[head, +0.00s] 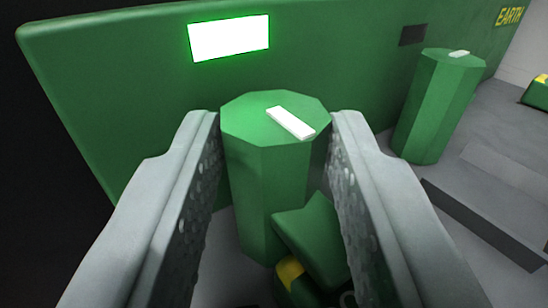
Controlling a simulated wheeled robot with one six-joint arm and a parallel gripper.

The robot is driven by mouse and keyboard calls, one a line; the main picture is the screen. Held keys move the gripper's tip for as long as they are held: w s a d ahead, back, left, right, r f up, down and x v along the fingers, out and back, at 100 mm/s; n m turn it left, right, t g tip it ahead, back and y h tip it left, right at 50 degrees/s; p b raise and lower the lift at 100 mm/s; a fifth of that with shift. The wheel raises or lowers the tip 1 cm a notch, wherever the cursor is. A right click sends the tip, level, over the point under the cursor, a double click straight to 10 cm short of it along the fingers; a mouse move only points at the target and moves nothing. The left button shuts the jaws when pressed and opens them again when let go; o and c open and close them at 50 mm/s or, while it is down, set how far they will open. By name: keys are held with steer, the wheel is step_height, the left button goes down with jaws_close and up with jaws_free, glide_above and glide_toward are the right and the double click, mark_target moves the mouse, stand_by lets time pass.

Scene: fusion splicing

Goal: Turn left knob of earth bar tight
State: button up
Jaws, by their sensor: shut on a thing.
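The left knob (262,170) of the earth bar is a green faceted post with a white mark on its top, in the middle of the head view. The mark slants from upper left to lower right. My gripper (275,130) is shut on this knob, with one grey finger on each side of it. The earth bar (120,85) has a green upright panel behind the knob. A lit white rectangle (229,38) shows on the panel above the knob. A green piece with a yellow stripe (312,240) sits low in front of the knob, partly hidden by the right finger.
A second green knob (437,105) with a white mark stands to the right, below a dark rectangle (413,35) on the panel. The yellow "EARTH" label (510,15) is at upper right. A grey stepped surface (490,190) lies at right, with another green-yellow piece (538,92) at the edge.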

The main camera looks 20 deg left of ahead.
stand_by(0.6)
steer(key=o, duration=1)
